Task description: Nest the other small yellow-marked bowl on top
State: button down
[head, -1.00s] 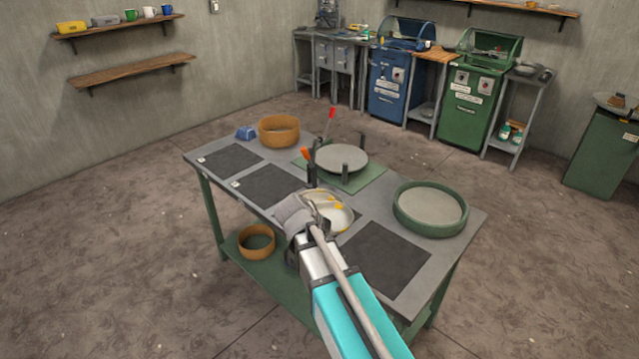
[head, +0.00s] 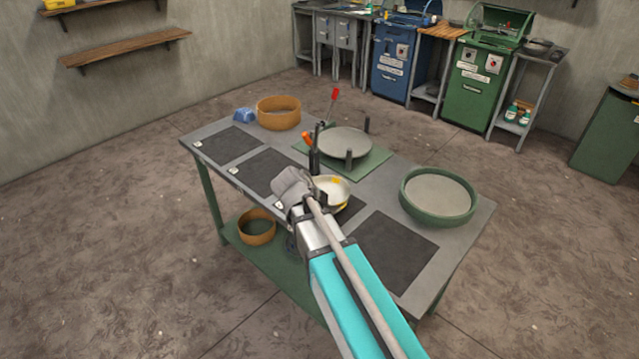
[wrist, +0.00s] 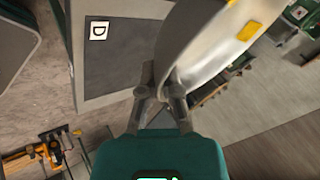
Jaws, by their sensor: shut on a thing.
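My gripper (head: 314,198) is shut on the rim of a pale metal bowl (head: 328,187) with yellow marks, at the near middle of the workbench. In the wrist view the bowl (wrist: 205,50) is tilted in the fingers (wrist: 163,88), with one yellow patch on its wall. In the head view a second yellow patch shows low at the bowl's right edge. I cannot tell whether it belongs to a second bowl underneath. My gripper and arm hide part of the dark mat there.
Other dark mats (head: 391,251) lie along the bench's near side. A grey disc with upright posts (head: 344,142) stands behind the bowl, with a black orange-topped handle (head: 311,153) close by. A green-rimmed round tray (head: 438,222) is right, an orange ring (head: 278,126) back left.

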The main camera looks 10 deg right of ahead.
aim_at(316, 183)
jog(key=shift+w, duration=0.15)
jog(key=w, duration=0.7)
jog(key=w+f+b, duration=0.1)
jog(key=w, duration=0.2)
jog(key=shift+w, duration=0.4)
jog(key=shift+f, duration=0.1)
jog(key=shift+f+b, duration=3.2)
jog(key=shift+b, duration=0.25)
jog(key=c, duration=0.7)
grip_release()
jog(key=shift+s+r, duration=0.1)
